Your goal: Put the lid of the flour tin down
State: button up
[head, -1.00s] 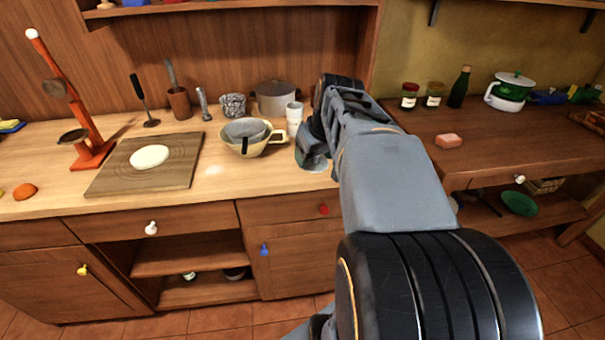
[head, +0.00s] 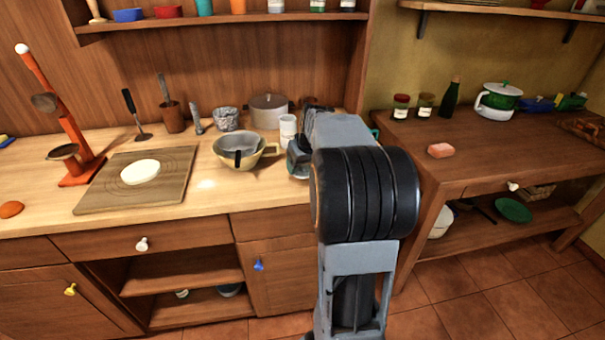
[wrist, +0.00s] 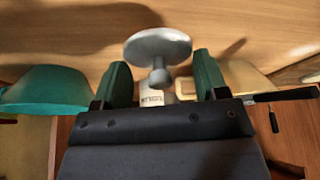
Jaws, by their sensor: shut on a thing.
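The lid is a grey disc (wrist: 157,46) with a round knob, seen in the wrist view between the two green fingers of my gripper (wrist: 161,82). My gripper is shut on the lid at its knob side. The white flour tin with a printed label (wrist: 152,97) shows partly behind the knob. In the head view the white tin (head: 287,130) stands on the wooden counter, just left of my gripper (head: 297,160). My arm hides most of the gripper and the lid there. I cannot tell whether the lid touches the counter.
A yellow bowl (head: 262,158) with a sieve sits left of the tin, and a grey pot (head: 268,110) stands behind. A pastry board (head: 110,195) with dough lies further left. A teal object (wrist: 45,88) is beside my gripper. Bare counter shows in front of the bowl.

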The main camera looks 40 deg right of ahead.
aim_at(304, 170)
jog(key=shift+w+f, duration=0.15)
jog(key=shift+f, duration=0.1)
jog(key=shift+w+d+f, duration=0.1)
jog(key=shift+f, duration=0.75)
jog(key=shift+w+d+f, duration=0.1)
jog(key=shift+f, duration=0.75)
jog(key=shift+f+b, duration=0.2)
jog(key=shift+b, duration=0.2)
jog(key=o, duration=0.9)
